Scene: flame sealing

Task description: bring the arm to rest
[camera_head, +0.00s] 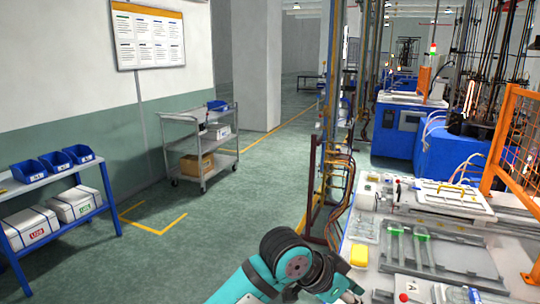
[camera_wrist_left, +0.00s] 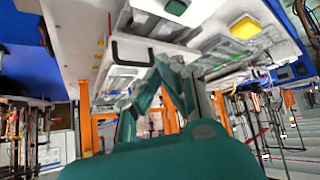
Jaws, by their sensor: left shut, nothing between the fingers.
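My left arm (camera_head: 255,282) is teal with black joints and comes in at the bottom middle of the head view. My left gripper (camera_head: 350,292) is at the bottom edge, low beside the left side of the work table (camera_head: 357,229), and is partly cut off. In the left wrist view, the gripper's teal fingers (camera_wrist_left: 172,78) are closed with nothing between them. That view is strongly tilted and shows bench equipment beyond the fingers. My right gripper is not in view.
The table holds a grey fixture with green-handled tools (camera_head: 421,240), a yellow block (camera_head: 359,255) and a white tray (camera_head: 452,195). An orange fence (camera_head: 503,135) stands at right. A cart (camera_head: 197,150) and a blue rack (camera_head: 60,205) stand left; the floor between is clear.

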